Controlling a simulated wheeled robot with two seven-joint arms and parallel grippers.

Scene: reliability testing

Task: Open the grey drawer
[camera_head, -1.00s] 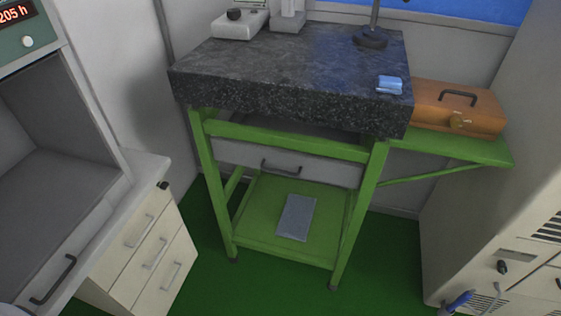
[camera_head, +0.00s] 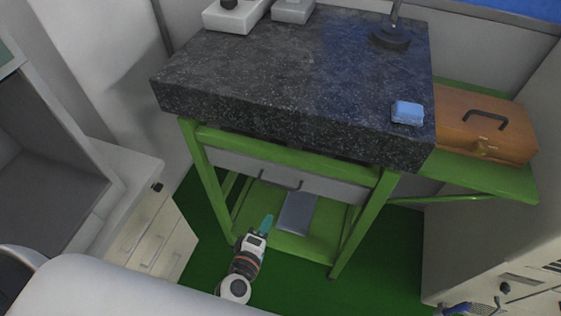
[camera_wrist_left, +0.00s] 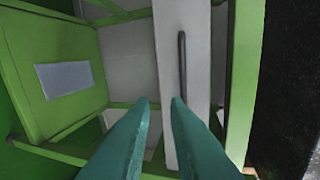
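The grey drawer (camera_head: 336,187) sits under the dark stone slab in the green frame, and its front looks closed. Its dark bar handle (camera_head: 281,180) is on the front. My left gripper (camera_head: 266,224) is in front of the frame, below the handle in the picture. In the left wrist view the teal fingers (camera_wrist_left: 161,100) are open with nothing between them. There the drawer front (camera_wrist_left: 168,60) runs up and down the picture, and the handle (camera_wrist_left: 182,65) lies beyond the fingertips, apart from them. My right gripper is not in view.
The dark stone slab (camera_head: 290,75) overhangs the drawer. A grey flat item (camera_head: 298,213) lies on the green lower shelf. A blue object (camera_head: 407,113) is on the slab. A wooden case (camera_head: 487,130) stands right, and a pale drawer cabinet (camera_head: 150,240) stands left. Green floor lies between.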

